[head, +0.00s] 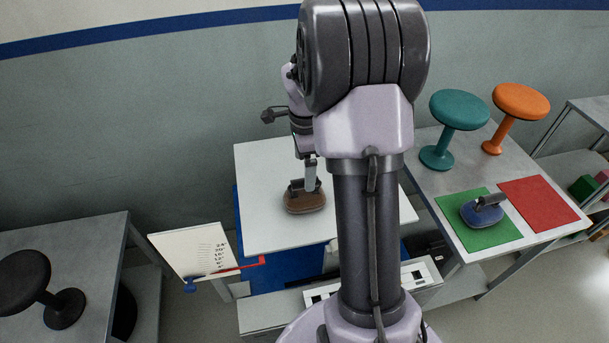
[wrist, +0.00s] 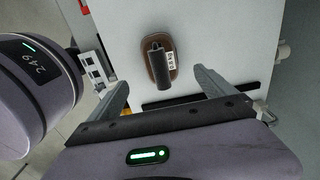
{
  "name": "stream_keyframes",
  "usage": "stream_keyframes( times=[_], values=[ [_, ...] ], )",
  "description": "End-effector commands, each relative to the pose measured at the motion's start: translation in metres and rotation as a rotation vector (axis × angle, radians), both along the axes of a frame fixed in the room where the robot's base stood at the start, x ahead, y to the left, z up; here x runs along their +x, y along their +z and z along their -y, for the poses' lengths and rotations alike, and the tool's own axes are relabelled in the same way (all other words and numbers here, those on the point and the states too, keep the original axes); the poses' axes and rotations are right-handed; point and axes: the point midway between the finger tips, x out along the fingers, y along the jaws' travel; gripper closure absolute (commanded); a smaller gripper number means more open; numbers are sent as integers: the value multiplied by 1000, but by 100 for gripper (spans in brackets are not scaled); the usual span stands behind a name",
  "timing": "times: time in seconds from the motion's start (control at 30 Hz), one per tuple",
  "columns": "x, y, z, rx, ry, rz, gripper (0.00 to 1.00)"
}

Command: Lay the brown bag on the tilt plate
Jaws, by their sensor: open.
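The brown bag (head: 303,203) lies flat on the white tilt plate (head: 270,157), with its dark handle on top. In the wrist view, the bag (wrist: 164,42) shows a small white label, and its handle points toward my gripper (wrist: 158,82). My gripper is open, with a finger on either side of the handle's near end and a visible gap to each. In the head view, my gripper (head: 311,180) is right at the bag, partly covering it. The plate (wrist: 221,35) fills the middle of the wrist view and looks about level.
A blue bag (head: 480,212) sits on a green mat (head: 460,240) beside a red mat (head: 545,200) on the right table. Teal (head: 458,110) and orange (head: 520,102) stools stand behind. A scale board (head: 195,250) is by the plate's left front. A black stool (head: 25,280) is far left.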

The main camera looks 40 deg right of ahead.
Motion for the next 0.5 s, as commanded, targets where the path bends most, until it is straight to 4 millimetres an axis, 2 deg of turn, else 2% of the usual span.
stream_keyframes(
  times=[0.03, 0.17, 0.27, 0.37, 0.4, 0.47, 0.5],
  values=[
    [0, 6, 0, -2, 0, 1, 6],
    [0, 9, -1, 0, 3, 1, 6],
    [-1, 31, -20, -8, 96, 35, 6],
    [-15, 86, -77, -36, 371, 129, 6],
    [-28, 109, -107, -53, 518, 176, 6],
    [-54, 136, -149, -85, 747, 250, 6],
    [-73, 150, -175, -112, 897, 299, 6]
  ],
)
